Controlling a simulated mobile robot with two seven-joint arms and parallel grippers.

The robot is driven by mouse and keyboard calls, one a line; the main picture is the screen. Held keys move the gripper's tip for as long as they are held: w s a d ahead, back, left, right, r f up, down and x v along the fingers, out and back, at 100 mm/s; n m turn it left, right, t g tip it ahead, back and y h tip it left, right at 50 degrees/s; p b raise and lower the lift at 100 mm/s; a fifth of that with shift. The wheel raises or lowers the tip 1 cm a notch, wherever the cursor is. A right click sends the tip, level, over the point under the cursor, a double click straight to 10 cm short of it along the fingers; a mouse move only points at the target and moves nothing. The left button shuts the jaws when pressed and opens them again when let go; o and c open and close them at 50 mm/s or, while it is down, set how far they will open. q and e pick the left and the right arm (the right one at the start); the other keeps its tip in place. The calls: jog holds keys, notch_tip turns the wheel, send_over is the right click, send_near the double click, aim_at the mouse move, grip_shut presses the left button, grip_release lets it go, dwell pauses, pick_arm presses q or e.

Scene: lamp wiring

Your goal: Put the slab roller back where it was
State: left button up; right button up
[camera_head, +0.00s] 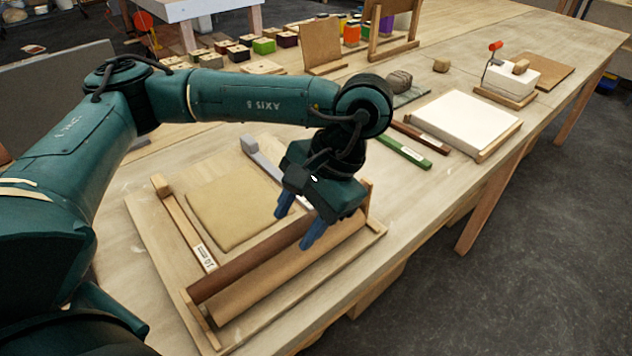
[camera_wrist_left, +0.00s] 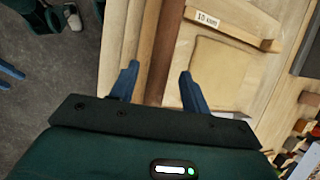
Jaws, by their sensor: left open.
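The slab roller, a long dark brown cylinder (camera_head: 247,262), lies across the front of a wooden board, beside a lighter wooden bar (camera_head: 285,268). My left gripper (camera_head: 300,218) is open and points down over the far part of the roller. In the left wrist view the dark roller (camera_wrist_left: 166,50) runs up the picture between the two blue fingers of my left gripper (camera_wrist_left: 159,86). I cannot tell whether the fingers reach down beside it. A flat tan clay slab (camera_head: 232,208) lies behind the roller. Blue fingertips, apparently of my right gripper (camera_wrist_left: 9,74), show at the left wrist view's edge.
A wooden strip marked 10 mm (camera_head: 183,225) lies left of the slab, and a grey-ended strip (camera_head: 262,160) lies behind it. Right of the board are a green strip (camera_head: 403,151) and a white slab on a board (camera_head: 465,122). The table's front edge is close.

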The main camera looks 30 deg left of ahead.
pick_arm(q)
jog(key=v, duration=0.8)
jog(key=shift+r, duration=0.25)
jog(key=shift+w+d, duration=0.1)
